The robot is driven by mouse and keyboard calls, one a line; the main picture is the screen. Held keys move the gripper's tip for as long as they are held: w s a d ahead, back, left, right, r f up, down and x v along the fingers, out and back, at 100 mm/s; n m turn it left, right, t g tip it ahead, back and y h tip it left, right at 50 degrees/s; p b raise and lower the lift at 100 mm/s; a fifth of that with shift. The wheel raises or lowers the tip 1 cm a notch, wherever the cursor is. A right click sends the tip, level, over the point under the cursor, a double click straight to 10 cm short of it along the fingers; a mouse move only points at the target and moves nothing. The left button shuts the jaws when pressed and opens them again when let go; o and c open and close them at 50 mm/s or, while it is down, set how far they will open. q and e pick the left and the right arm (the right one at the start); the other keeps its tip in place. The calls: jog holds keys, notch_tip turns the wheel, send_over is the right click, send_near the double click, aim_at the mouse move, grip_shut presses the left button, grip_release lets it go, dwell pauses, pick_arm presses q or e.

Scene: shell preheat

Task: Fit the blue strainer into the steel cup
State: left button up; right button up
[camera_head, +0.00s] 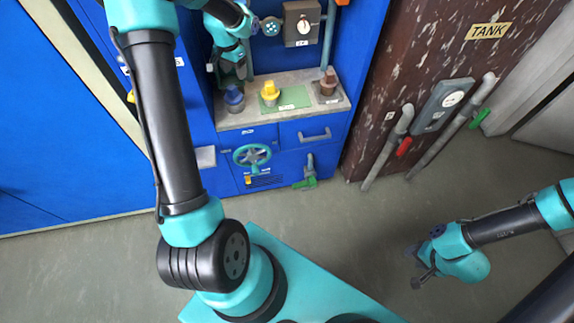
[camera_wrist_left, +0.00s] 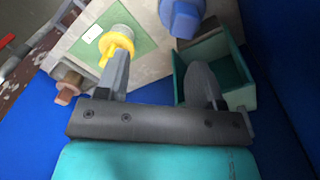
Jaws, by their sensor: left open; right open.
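The blue strainer (camera_head: 234,97) stands at the left end of the grey counter. It also shows at the top of the left wrist view (camera_wrist_left: 182,18). A yellow piece (camera_head: 270,91) stands on a green mat beside it; its lower part looks paler, and I cannot tell whether that is the steel cup. My left gripper (camera_head: 228,72) is open and empty, above and behind the blue strainer. In the left wrist view its fingers (camera_wrist_left: 160,65) are spread, apart from the strainer. My right gripper (camera_head: 420,268) is open and empty above the floor at right, far from the counter.
A brown piece (camera_head: 328,82) stands at the counter's right end. A green-walled open box (camera_wrist_left: 240,96) lies beyond one left finger. A valve wheel (camera_head: 252,156) is on the blue front below the counter (camera_head: 295,107).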

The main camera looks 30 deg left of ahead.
pick_arm(q)
jog(key=s+d+f+h, duration=0.3)
jog(key=d+f, duration=1.2)
jog(key=d, duration=0.5)
jog(key=s+d+f+n, duration=0.1)
jog(key=s+d+f, duration=0.2)
jog(key=s+d, duration=0.4)
jog(key=s+d+f, duration=0.4)
jog(key=s+d, duration=0.2)
jog(key=d, duration=0.2)
jog(key=shift+s+f+n+t, duration=0.15)
jog(key=shift+s+n+t, duration=0.15)
jog(key=shift+s+n, duration=0.1)
jog(key=shift+o, duration=0.4)
